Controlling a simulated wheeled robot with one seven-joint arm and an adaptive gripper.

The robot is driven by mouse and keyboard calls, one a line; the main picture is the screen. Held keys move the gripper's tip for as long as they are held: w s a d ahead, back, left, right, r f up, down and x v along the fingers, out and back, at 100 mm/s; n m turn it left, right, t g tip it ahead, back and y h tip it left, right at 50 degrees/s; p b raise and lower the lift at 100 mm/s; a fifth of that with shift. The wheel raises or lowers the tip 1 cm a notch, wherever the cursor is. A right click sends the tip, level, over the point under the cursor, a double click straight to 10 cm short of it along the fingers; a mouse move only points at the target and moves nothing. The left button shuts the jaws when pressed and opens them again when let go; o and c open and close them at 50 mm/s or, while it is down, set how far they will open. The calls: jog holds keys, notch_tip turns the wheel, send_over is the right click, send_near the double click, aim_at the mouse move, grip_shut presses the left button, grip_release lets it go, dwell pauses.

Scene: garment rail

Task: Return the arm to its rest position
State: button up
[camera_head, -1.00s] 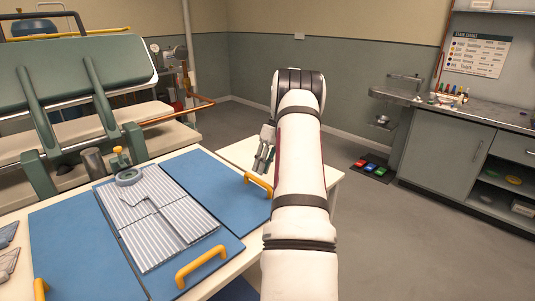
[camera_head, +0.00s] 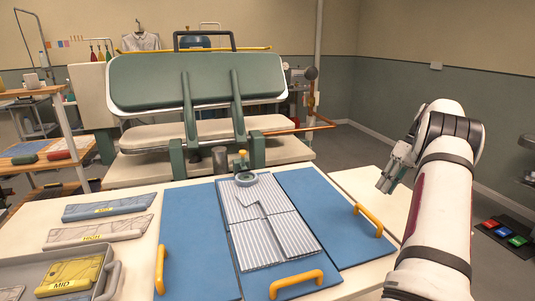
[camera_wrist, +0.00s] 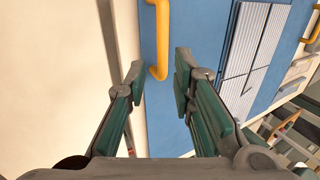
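My arm (camera_head: 441,215) rises at the right of the head view, white with dark bands, bent at its top. My gripper (camera_head: 388,181) hangs to the left of that bend, above the right end of the table. In the wrist view my gripper (camera_wrist: 158,82) has its two green-and-grey fingers spread apart. Nothing sits between the fingertips. A yellow handle (camera_wrist: 160,40) on a blue board shows beyond them, apart from the gripper.
Yellow handles (camera_head: 368,220) stick up from the boards. A green press (camera_head: 190,85) stands behind. A grey tray (camera_head: 110,280) is at the front left.

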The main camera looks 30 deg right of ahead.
jog(key=w+a+r+h, duration=0.1)
jog(key=w+a+r, duration=0.2)
jog(key=a+r, duration=0.3)
jog(key=w+a+r+n+g+h, duration=0.1)
jog(key=w+a+r, duration=0.25)
jog(key=a, duration=0.45)
jog(key=w+a+r+h, duration=0.1)
jog(key=w+a+r, duration=0.1)
jog(key=a+r, duration=0.45)
jog(key=s+a+r+h, duration=0.1)
jog(key=s+a+r, duration=0.1)
jog(key=a, duration=0.6)
jog(key=s+a+r, duration=0.1)
jog(key=s+a, duration=0.1)
jog(key=a, duration=0.6)
jog(key=s+a+f+n+t, duration=0.1)
jog(key=s+a+f+t, duration=0.1)
jog(key=s+a, duration=0.6)
jog(key=s+a+f+n+t+h, duration=0.1)
jog(key=s+a+f, duration=0.3)
jog(key=s+a, duration=0.4)
jog(key=shift+s+a+t, duration=0.2)
jog(key=shift+s+t, duration=0.3)
jog(key=shift+s, duration=0.4)
